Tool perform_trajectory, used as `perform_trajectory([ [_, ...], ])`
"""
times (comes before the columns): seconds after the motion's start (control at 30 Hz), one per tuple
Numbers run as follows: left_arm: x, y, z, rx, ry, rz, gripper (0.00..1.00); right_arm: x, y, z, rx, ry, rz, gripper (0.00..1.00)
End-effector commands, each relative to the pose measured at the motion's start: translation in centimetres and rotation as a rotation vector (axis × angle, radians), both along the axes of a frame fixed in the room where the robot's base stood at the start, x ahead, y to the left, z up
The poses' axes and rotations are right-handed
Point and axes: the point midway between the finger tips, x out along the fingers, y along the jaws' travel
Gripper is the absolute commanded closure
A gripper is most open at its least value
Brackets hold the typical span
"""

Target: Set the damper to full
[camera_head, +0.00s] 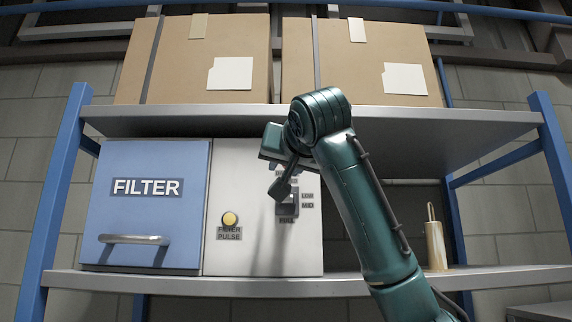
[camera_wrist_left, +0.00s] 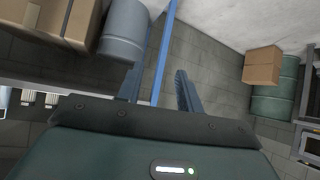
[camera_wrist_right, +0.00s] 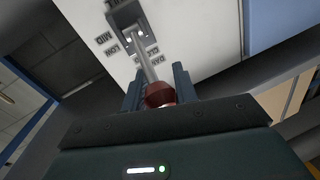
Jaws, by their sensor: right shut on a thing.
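In the right wrist view, a metal lever (camera_wrist_right: 146,66) with a red knob (camera_wrist_right: 160,95) comes out of the slotted plate (camera_wrist_right: 126,18). My right gripper (camera_wrist_right: 158,88) is shut on the red knob. In the head view my right gripper (camera_head: 281,185) is in front of the plate's upper part and hides the lever, so its exact setting is unclear. My left gripper (camera_wrist_left: 160,90) is open and empty, away from the panel.
A blue FILTER door (camera_head: 146,222) with a bar handle and a yellow FILTER PULSE button (camera_head: 230,220) are left of the damper. Cardboard boxes (camera_head: 200,85) stand on the shelf above. A beige object (camera_head: 435,245) stands on the lower shelf at right.

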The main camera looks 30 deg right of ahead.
Motion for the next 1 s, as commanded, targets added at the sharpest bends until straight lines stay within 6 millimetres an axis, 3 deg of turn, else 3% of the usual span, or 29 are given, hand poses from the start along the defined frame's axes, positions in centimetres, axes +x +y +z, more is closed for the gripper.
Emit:
perform_trajectory([
  [0.17, 0.0, 0.0, 0.0, 0.000, 0.000, 0.000, 0.64, 0.0, 0.0, 0.0, 0.000, 0.000, 0.000, 1.00],
  [0.67, 0.1, -0.1, -1.3, -0.008, -0.007, 0.004, 0.64, -0.3, 0.2, -0.9, -0.032, -0.051, 0.001, 1.00],
  [1.0, 0.9, -1.9, -2.4, -0.049, -0.097, -0.044, 0.64, -1.0, 0.7, -3.4, -0.161, -0.264, 0.002, 1.00],
])
